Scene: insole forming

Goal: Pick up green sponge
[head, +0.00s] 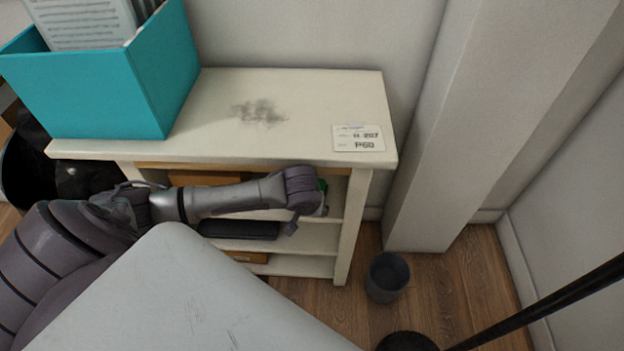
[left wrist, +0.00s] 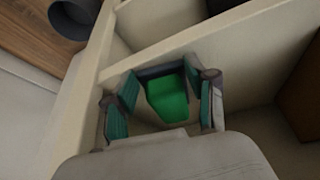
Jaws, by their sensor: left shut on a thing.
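The green sponge (left wrist: 168,100) shows in the left wrist view as a bright green block. It is between the fingers of my left gripper (left wrist: 163,82), which is shut on it inside the shelf unit (head: 355,215). In the head view my left arm reaches across the front of the unit into an upper compartment near its right side panel. Only a sliver of green (head: 322,186) shows there beside the wrist, and the fingers are mostly hidden. My right gripper is in neither view.
A teal box (head: 110,95) with papers stands on the unit's left top. The top has a dark smudge and a label (head: 358,138). A dark flat item (head: 240,230) lies on a lower shelf. A grey bin (head: 387,277) and a black pole (head: 545,305) are at right.

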